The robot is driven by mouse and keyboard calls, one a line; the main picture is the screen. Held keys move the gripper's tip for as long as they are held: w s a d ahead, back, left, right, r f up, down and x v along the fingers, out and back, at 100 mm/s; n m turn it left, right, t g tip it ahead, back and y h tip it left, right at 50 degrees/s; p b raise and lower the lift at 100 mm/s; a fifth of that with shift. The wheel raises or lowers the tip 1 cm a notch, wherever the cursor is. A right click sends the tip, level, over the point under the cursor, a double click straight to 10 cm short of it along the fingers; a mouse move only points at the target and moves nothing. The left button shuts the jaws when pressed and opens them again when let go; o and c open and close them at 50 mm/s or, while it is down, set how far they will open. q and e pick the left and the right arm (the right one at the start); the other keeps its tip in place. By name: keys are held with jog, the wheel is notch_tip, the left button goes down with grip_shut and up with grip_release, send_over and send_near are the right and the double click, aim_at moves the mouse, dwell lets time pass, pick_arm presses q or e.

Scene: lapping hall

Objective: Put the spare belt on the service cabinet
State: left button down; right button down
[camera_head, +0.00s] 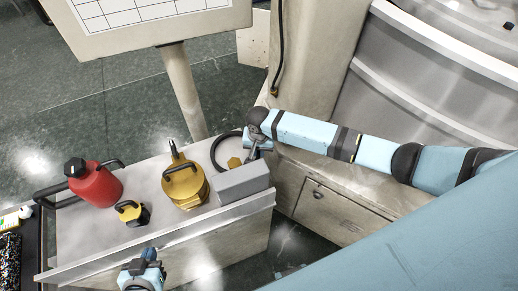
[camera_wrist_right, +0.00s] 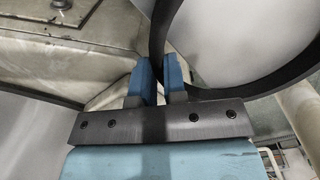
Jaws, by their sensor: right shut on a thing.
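The spare belt is a black loop; in the head view (camera_head: 216,151) it shows over the right end of the service cabinet (camera_head: 150,225). My right gripper (camera_head: 250,150) is shut on the belt's edge. In the wrist view the two blue fingers (camera_wrist_right: 159,82) pinch the belt (camera_wrist_right: 255,92), and its loop reaches up and right from them. Whether the belt touches the cabinet top I cannot tell. My left gripper (camera_head: 146,262) is low in the head view, in front of the cabinet's near edge; its jaws are too small to read.
On the cabinet top are a red can (camera_head: 95,184), a small yellow-black container (camera_head: 131,214), a yellow oil can (camera_head: 184,186) and a grey box (camera_head: 243,184). A post with a panel (camera_head: 150,22) rises behind. A large round machine (camera_head: 440,60) stands at right.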

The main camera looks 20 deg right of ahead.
jog(key=shift+f, duration=0.1)
jog(key=c, duration=1.2)
grip_release()
notch_tip(320, 180, up, 12)
jog(key=shift+r, duration=0.15)
